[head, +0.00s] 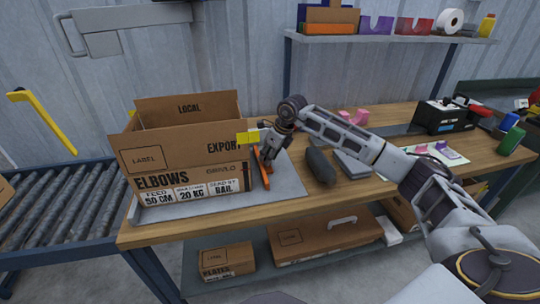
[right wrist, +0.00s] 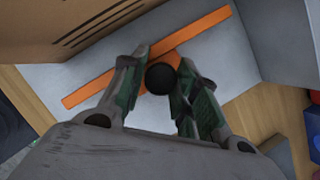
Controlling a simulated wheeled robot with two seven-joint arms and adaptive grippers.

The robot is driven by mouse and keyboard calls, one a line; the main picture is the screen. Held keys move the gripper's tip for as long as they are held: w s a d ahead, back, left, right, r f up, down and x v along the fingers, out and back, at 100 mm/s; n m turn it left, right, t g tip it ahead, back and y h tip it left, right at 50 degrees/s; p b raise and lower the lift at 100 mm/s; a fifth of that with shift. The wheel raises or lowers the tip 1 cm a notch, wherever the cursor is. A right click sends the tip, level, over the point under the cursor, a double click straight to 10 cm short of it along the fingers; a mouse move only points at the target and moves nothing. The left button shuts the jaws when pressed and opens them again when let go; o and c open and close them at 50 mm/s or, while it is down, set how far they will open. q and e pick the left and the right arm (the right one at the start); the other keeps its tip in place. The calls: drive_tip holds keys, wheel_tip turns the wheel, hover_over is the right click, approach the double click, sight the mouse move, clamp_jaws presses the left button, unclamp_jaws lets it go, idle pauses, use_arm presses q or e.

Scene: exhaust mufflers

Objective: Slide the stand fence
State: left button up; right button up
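The stand is a flat grey plate (head: 285,187) on the wooden bench, with an orange fence (head: 261,169) standing just right of a big cardboard box. In the right wrist view the fence is a long orange bar (right wrist: 92,88) running slantwise across the plate, with a short orange arm and a round black knob (right wrist: 161,78). My right gripper (head: 268,154) is over the fence. In the wrist view its fingers (right wrist: 159,72) lie close on both sides of the knob and appear shut on it. My left gripper is not in view.
The open box marked ELBOWS (head: 190,179) stands on the plate close to the fence's left. A dark cylinder (head: 321,166) and grey blocks (head: 352,163) lie to the right. A roller conveyor (head: 60,208) adjoins the bench at left.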

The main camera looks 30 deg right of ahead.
drive_tip(key=o, duration=0.4)
drive_tip(key=shift+c, duration=0.2)
drive_tip(key=shift+r, duration=0.15)
drive_tip(key=v, duration=1.1)
drive_tip(key=shift+r, duration=0.35)
drive_tip(key=shift+s+d, duration=0.1)
